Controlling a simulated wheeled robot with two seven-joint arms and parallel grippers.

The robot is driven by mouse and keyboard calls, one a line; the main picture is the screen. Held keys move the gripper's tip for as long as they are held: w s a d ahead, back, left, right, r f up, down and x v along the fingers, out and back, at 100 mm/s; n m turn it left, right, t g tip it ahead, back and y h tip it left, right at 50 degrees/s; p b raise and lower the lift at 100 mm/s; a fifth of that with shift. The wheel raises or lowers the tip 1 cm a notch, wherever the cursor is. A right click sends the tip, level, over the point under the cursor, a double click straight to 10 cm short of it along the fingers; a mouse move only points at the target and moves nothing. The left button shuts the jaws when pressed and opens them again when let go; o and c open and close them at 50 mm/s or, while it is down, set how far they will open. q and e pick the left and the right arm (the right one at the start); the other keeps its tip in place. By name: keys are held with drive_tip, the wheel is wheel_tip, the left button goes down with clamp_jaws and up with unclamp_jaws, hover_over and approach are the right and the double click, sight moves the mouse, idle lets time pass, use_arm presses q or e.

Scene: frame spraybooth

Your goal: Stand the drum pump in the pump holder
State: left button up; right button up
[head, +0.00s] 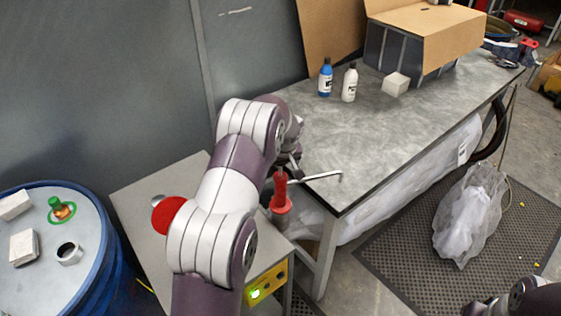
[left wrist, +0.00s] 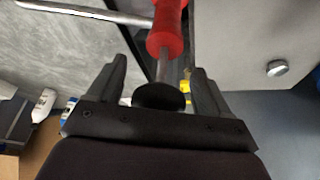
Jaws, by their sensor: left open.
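The drum pump (head: 280,186) has a red body and a bent metal spout (head: 322,175). It looks roughly upright beside the table's near left corner. Below its red collar is a grey cylinder (head: 279,217), perhaps the pump holder; I cannot tell how they join. In the left wrist view the red pump body (left wrist: 166,38) shows with a thin rod and a black round knob (left wrist: 160,96) between the jaws. My left gripper (left wrist: 158,68) is open, its fingers on either side of the rod and knob; in the head view it (head: 292,165) is partly hidden by my arm.
A grey cabinet (head: 140,195) with a red disc (head: 166,214) and yellow control box (head: 266,284) stands beside my arm. A blue drum (head: 90,290) is at left. Two bottles (head: 325,78), a white block (head: 396,84) and a cardboard box (head: 440,35) stand on the table (head: 345,125).

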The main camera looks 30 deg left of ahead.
use_arm(q)
drive_tip(key=shift+r, duration=0.4)
drive_tip(key=b+v, duration=0.3)
drive_tip(key=v, duration=0.9)
drive_tip(key=shift+d+r, duration=0.1)
drive_tip(key=shift+r, duration=0.05)
